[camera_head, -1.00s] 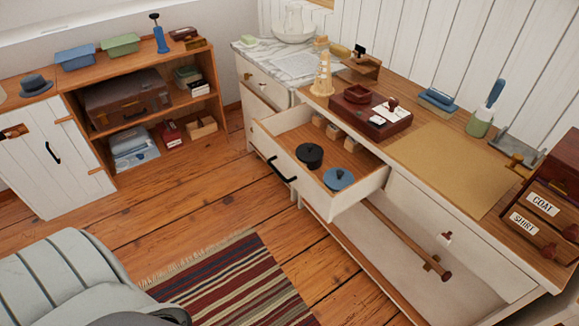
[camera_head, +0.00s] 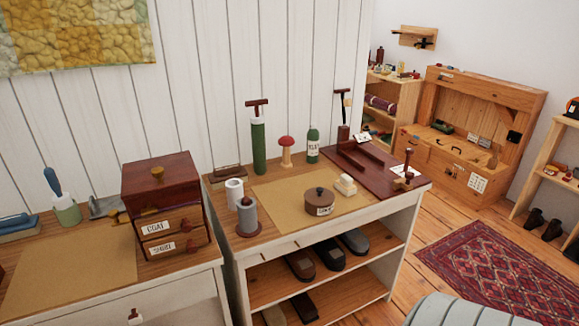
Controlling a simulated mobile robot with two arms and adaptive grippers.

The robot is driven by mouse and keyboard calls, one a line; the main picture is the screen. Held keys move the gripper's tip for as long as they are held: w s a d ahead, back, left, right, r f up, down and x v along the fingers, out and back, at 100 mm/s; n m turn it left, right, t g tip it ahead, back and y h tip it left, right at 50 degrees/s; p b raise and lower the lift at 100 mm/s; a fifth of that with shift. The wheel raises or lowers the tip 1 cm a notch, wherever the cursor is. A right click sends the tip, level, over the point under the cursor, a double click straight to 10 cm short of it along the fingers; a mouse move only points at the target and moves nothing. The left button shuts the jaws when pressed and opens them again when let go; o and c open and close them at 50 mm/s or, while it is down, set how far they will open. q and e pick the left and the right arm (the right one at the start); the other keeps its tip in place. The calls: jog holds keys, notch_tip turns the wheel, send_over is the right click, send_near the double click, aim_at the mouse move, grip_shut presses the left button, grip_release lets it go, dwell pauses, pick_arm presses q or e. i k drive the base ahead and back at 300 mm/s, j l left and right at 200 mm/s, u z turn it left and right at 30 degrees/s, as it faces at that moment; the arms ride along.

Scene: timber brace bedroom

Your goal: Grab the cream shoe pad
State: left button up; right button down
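A small cream pad (camera_head: 345,186) with a rounded top sits on the right part of the shoe-care table (camera_head: 218,203). It is just right of a round brown lidded tin (camera_head: 319,202), near the right edge of a tan mat (camera_head: 268,193). It looks like the cream shoe pad. Neither of my grippers is in view.
Behind the pad stand a green bottle (camera_head: 313,146), a red-topped wooden mushroom (camera_head: 286,150) and a green cylinder (camera_head: 258,146). A dark red wooden stand (camera_head: 385,180) is at the right. Shoes (camera_head: 328,254) lie on the shelf below. Open floor and a red rug (camera_head: 490,255) are right.

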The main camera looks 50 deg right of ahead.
aim_at(345, 185)
jog(key=z, duration=1.9)
jog(key=i+j+z, duration=0.15)
jog(key=i, duration=0.15)
jog(key=i+z, duration=0.15)
jog(key=i, duration=0.15)
